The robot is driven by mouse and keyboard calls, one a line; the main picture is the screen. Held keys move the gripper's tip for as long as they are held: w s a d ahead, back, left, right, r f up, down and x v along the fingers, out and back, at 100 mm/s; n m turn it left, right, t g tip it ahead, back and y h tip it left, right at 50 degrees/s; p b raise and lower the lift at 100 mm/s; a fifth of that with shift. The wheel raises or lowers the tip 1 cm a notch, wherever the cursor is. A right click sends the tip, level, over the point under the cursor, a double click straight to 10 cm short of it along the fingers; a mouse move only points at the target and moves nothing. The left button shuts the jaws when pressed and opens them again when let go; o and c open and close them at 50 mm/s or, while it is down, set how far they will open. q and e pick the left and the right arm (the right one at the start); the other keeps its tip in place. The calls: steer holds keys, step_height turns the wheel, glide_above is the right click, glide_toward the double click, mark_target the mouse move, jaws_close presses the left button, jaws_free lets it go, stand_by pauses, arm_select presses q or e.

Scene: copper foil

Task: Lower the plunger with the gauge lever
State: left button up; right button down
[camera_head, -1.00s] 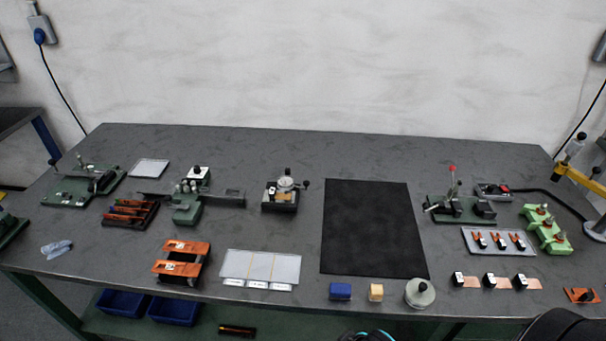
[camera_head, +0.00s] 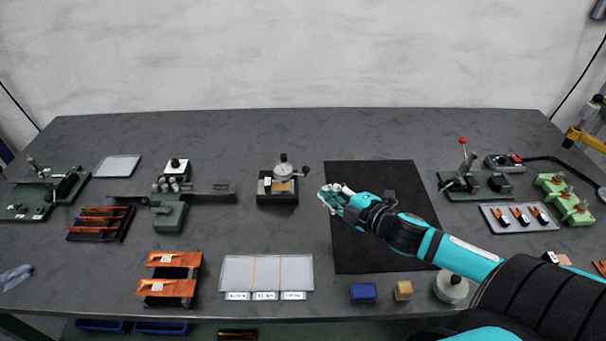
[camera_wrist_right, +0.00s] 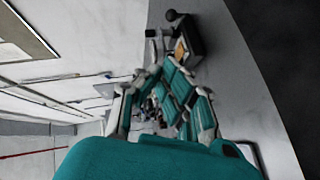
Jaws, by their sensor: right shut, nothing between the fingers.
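The thickness gauge (camera_head: 277,198) stands on the middle of the table, a dark base with a round dial (camera_head: 282,170) above it. Its lever ends in a dark ball knob (camera_head: 305,169) on the right side. A copper-coloured piece (camera_head: 284,187) shows below the dial. My right gripper (camera_head: 325,197) is shut and empty, to the right of the gauge and apart from it, over the left edge of the black mat. The right wrist view shows the gauge (camera_wrist_right: 195,45) and its knob (camera_wrist_right: 171,15) beyond the fingers (camera_wrist_right: 160,105). Whether plunger and copper piece touch is too small to tell. My left gripper is out of view.
The black mat (camera_head: 375,255) lies under my right forearm. A green fixture (camera_head: 170,215) stands left of the gauge, and a three-part white sheet (camera_head: 240,272) lies in front. A red-knobbed lever press (camera_head: 470,184) stands at right. The table around the gauge is clear.

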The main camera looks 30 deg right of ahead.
steer(key=x, duration=0.4)
steer(key=d+p+x, duration=0.1)
steer(key=x, duration=0.3)
steer(key=d+p+x, duration=0.1)
steer(key=x, duration=0.3)
steer(key=shift+w+f, duration=0.25)
steer(key=shift+w, duration=0.1)
steer(key=shift+w+d+f, duration=0.2)
steer(key=shift+w+d, duration=0.05)
steer(key=shift+d, duration=0.05)
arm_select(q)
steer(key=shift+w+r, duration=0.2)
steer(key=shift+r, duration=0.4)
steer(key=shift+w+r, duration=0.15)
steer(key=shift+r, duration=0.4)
arm_select(e)
steer(key=shift+d, duration=0.1)
